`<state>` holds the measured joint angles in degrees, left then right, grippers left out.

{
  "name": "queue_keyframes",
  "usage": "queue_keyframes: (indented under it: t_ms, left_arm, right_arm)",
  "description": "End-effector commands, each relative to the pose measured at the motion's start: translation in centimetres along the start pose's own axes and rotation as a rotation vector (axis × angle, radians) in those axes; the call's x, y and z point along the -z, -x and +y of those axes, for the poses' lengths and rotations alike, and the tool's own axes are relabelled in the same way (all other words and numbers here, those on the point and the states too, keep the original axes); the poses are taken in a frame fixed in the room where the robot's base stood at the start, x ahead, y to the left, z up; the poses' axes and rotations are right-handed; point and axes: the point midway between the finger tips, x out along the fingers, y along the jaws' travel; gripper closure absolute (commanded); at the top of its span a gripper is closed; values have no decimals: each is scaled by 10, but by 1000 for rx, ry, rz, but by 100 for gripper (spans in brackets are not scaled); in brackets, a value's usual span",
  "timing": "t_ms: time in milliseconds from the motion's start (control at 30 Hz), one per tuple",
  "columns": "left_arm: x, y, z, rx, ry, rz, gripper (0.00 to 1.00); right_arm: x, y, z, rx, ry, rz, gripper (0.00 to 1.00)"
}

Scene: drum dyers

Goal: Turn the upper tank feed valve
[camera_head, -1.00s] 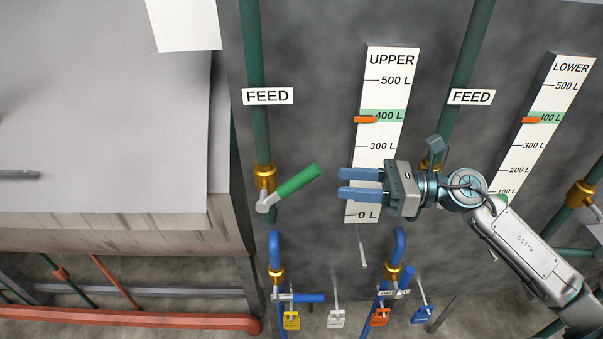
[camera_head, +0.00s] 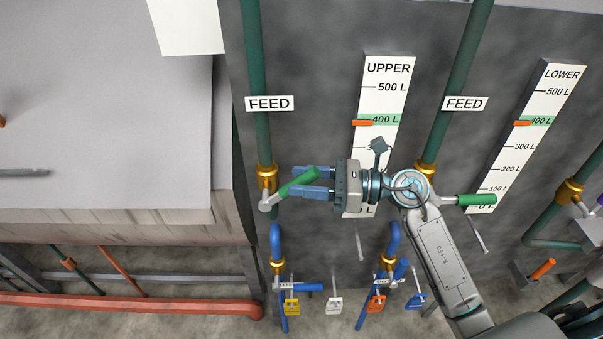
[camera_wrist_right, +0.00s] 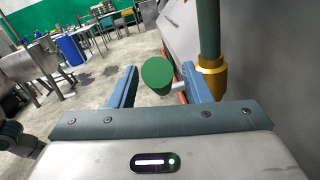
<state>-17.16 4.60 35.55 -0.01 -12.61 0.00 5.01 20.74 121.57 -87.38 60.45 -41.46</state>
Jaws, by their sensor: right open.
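The upper tank feed valve has a green lever handle (camera_head: 299,183) on a brass fitting (camera_head: 266,177), on the green pipe under the left FEED label (camera_head: 270,103). The handle slants up and to the right. My right gripper (camera_head: 293,182) is open, its two blue fingers reaching left at the handle. In the right wrist view, the handle's round green end (camera_wrist_right: 157,73) lies between the open fingers (camera_wrist_right: 160,88), with a gap on each side. The brass fitting (camera_wrist_right: 212,78) is just beyond the right finger. My left gripper is out of view.
The UPPER gauge board (camera_head: 385,95) is behind my right gripper. Another green handle (camera_head: 477,200) is right of my right arm. A grey tank (camera_head: 110,150) fills the left.

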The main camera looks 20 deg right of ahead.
Motion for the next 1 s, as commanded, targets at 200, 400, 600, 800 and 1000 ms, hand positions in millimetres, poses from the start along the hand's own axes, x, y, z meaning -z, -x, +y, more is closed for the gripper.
queue_keyframes:
  t_ms: [200,400,600,800,1000]
  left_arm:
    - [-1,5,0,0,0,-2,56]
    - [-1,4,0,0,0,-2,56]
    - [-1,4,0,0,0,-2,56]
    - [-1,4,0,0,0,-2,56]
    - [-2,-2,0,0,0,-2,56]
  right_arm:
    - [0,-8,0,-1,-1,0,56]
    - [0,-8,0,0,0,1,56]
    - [0,-8,0,0,0,1,81]
    - [0,-8,0,0,0,1,100]
    - [3,-8,-1,-1,-1,-9,100]
